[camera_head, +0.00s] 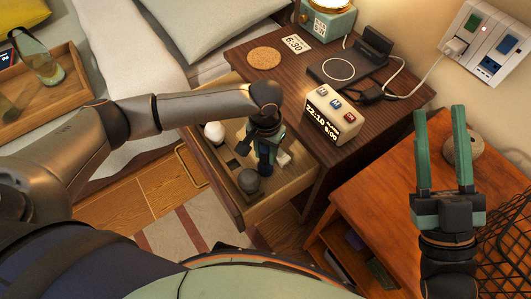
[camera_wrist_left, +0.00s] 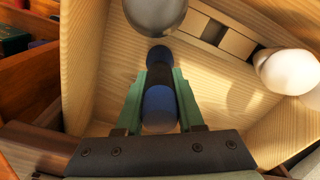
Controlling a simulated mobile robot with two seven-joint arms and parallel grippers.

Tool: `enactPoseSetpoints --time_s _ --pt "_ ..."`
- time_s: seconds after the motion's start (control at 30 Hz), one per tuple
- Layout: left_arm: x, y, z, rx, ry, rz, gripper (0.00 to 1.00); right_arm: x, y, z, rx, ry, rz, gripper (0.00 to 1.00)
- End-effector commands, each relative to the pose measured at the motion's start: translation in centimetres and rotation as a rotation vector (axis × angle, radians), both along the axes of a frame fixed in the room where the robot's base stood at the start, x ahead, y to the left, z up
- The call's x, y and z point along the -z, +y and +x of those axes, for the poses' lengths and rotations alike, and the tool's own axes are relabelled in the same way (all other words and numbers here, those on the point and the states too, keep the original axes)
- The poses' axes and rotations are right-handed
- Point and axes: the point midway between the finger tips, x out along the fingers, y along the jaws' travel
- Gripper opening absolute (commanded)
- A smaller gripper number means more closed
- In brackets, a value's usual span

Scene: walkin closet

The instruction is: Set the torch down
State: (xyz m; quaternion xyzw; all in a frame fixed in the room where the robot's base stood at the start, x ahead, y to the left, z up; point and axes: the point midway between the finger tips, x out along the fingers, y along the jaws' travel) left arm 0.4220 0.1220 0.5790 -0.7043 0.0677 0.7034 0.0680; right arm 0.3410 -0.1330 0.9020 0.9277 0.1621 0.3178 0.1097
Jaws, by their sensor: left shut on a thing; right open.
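The torch (camera_wrist_left: 158,106) is a dark blue cylinder with a black middle. My left gripper (camera_wrist_left: 160,88) is shut on it, with a green finger on each side. In the head view the left gripper (camera_head: 267,140) is over the open drawer (camera_head: 285,194) of the dark nightstand, and the torch is mostly hidden by it. In the wrist view the torch is inside the outline of the pale wooden drawer (camera_wrist_left: 226,92); I cannot tell whether it touches the bottom. My right gripper (camera_head: 447,155) is open and empty, above the orange-brown cabinet at the right.
A grey round object (camera_head: 249,181) and a white rounded object (camera_head: 214,133) are in the drawer near the torch. A clock (camera_head: 331,115), charging pad (camera_head: 338,70), coaster (camera_head: 264,57) and lamp base (camera_head: 327,22) stand on the nightstand. A wooden tray (camera_head: 75,90) lies on the bed.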

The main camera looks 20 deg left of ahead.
Motion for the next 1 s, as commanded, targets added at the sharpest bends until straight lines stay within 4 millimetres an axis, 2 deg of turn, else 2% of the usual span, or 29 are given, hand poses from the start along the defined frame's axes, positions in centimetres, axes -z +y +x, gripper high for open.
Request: enactPoseSetpoints --time_s 0.47,0.5,0.77,1.0 --pt "0.2 -0.04 0.01 0.0 -0.001 0.0 0.0 0.23 -0.04 0.23 0.002 0.018 0.0 0.42" --pt "0.28 -0.03 -0.02 0.0 0.0 0.0 0.38 0.34 -0.05 0.3 0.003 0.022 0.0 0.42" --pt "0.28 -0.02 0.0 0.0 0.0 0.0 0.67 0.41 -0.03 0.32 0.003 0.024 0.0 0.42" --pt "0.26 0.0 0.0 0.0 0.0 0.0 0.67 0.45 -0.04 0.33 0.003 0.025 0.0 0.42"
